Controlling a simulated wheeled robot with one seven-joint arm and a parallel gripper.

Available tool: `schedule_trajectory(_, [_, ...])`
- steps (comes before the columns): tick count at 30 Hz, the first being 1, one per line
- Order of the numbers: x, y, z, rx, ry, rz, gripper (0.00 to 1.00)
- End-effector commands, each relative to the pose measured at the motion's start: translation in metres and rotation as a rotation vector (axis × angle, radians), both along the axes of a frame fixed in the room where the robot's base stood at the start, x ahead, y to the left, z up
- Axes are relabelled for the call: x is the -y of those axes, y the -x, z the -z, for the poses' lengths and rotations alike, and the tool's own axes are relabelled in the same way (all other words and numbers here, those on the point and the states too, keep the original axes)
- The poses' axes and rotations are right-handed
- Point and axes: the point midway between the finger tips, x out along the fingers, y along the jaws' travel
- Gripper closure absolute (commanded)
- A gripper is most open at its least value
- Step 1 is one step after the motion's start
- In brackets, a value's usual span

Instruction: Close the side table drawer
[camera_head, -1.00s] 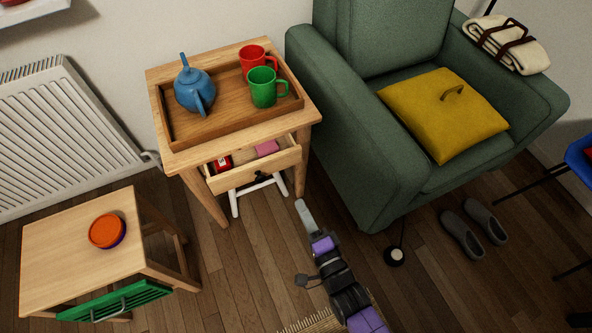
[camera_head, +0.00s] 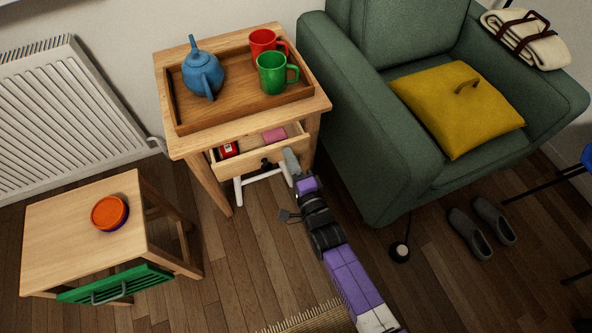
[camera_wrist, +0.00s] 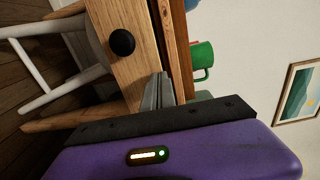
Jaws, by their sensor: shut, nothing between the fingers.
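The wooden side table (camera_head: 318,104) stands against the wall beside the armchair. Its drawer (camera_head: 238,164) is partly open, with a red item (camera_head: 228,150) and a pink item (camera_head: 274,135) inside. The drawer front (camera_wrist: 118,70) and its dark round knob (camera_wrist: 122,42) show close up in the wrist view. My gripper (camera_head: 291,160) is shut and empty. Its fingertips (camera_wrist: 158,90) are at the right part of the drawer front, to the right of the knob in the head view. They look very close to it or touching; I cannot tell which.
A tray (camera_head: 182,128) on the side table holds a blue teapot (camera_head: 202,75), a red mug (camera_head: 262,42) and a green mug (camera_head: 272,74). A green armchair (camera_head: 375,170) is close on the right. A small table (camera_head: 75,225) stands at the left. Wood floor lies between.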

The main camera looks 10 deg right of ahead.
Motion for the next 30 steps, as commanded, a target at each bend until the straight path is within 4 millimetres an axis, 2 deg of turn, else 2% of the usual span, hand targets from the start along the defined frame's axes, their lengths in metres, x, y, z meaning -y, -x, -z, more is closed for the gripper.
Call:
schedule_trajectory(4, [-0.002,-0.008,0.0,0.0,0.0,0.0,1.0])
schedule_trajectory(16, [-0.003,-0.011,0.001,0.001,0.0,0.0,1.0])
schedule_trajectory(24, [-0.013,-0.045,0.004,0.001,0.0,0.0,1.0])
schedule_trajectory(30, [-0.016,-0.057,0.001,-0.001,0.0,0.0,1.0])
